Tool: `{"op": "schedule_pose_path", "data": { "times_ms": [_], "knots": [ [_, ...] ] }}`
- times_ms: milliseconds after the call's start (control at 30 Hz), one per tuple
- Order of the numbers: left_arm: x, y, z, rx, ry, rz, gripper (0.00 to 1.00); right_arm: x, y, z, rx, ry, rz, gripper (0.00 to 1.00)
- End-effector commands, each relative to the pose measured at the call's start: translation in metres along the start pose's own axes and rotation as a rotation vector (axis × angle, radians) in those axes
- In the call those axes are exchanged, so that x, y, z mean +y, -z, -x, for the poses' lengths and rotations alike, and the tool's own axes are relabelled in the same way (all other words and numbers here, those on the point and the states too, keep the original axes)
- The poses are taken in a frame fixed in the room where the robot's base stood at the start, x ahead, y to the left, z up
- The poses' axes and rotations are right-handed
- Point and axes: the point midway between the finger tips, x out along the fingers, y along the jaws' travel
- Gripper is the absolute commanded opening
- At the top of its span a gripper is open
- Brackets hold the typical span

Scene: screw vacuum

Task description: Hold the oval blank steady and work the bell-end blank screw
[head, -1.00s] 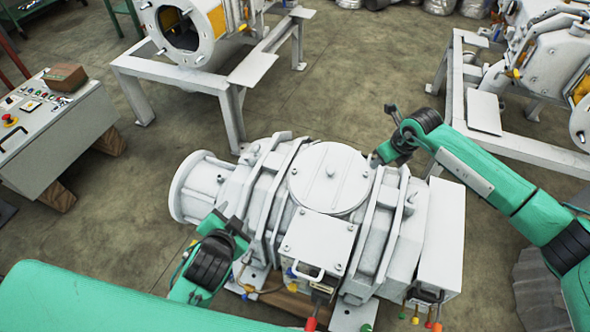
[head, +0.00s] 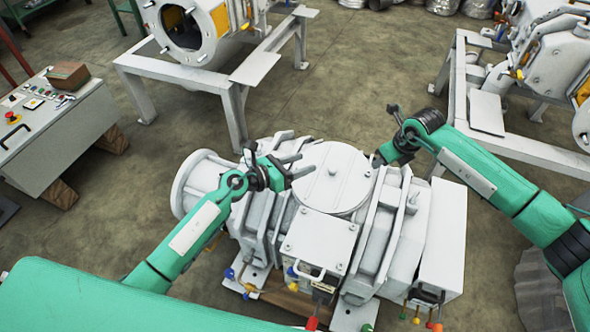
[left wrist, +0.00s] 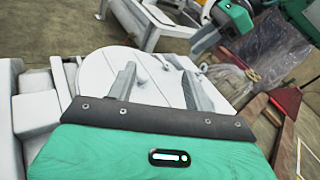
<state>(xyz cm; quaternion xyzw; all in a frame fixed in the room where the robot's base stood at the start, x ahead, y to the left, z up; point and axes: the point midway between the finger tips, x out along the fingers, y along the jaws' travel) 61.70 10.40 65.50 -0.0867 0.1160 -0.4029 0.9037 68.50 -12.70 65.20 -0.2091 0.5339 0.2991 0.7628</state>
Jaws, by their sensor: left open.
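A large white vacuum machine (head: 270,215) stands in the middle of the head view. A flat round-to-oval cover (head: 335,190) lies on its top, probably the oval blank; it also shows in the left wrist view (left wrist: 95,85). A wide round end (head: 190,180) is at the machine's left, possibly the bell end. I cannot pick out its screw. My left gripper (head: 303,164) is open and empty, its fingers (left wrist: 157,88) above the cover's left part, contact unclear. My right gripper (head: 378,158) is at the cover's right edge; its jaw opening is too small to tell.
A square box with a handle (head: 318,240) sits on the machine's front. Coloured knobs (head: 415,312) hang at its lower edge. A control desk (head: 50,130) stands at left. White frames with other machines (head: 235,110) stand behind. The floor between (head: 345,90) is clear.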

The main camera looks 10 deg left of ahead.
Motion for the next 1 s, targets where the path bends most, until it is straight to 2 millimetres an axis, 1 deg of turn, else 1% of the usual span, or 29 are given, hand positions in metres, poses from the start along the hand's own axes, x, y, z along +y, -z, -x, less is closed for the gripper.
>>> {"op": "schedule_pose_path", "data": {
  "times_ms": [33,100,200,333,467,567,800,1000],
  "knots": [
    [0.007,0.007,-0.002,0.061,0.016,-0.072,0.52,0.0,0.0,0.0,0.0,0.0,0.0,0.36],
    [0.014,0.018,-0.004,0.135,0.037,-0.154,0.52,0.0,0.0,0.0,0.0,0.0,0.0,0.36],
    [0.022,0.03,-0.003,0.211,0.057,-0.232,0.52,0.0,0.0,0.0,0.0,0.0,0.0,0.36],
    [0.028,0.038,-0.004,0.261,0.071,-0.278,0.52,0.0,0.0,0.0,0.0,0.0,0.0,0.36],
    [0.028,0.041,-0.014,0.267,0.073,-0.284,0.52,0.0,0.0,0.0,0.0,0.0,0.0,0.36],
    [0.026,0.045,-0.029,0.266,0.074,-0.283,0.52,0.0,0.0,0.0,0.0,0.0,0.0,0.36],
    [0.025,0.057,-0.074,0.264,0.073,-0.28,0.52,0.0,0.0,0.0,0.0,0.0,0.0,0.36],
    [0.023,0.067,-0.107,0.265,0.073,-0.28,0.52,0.0,0.0,0.0,0.0,0.0,0.0,0.36]
  ]
}}
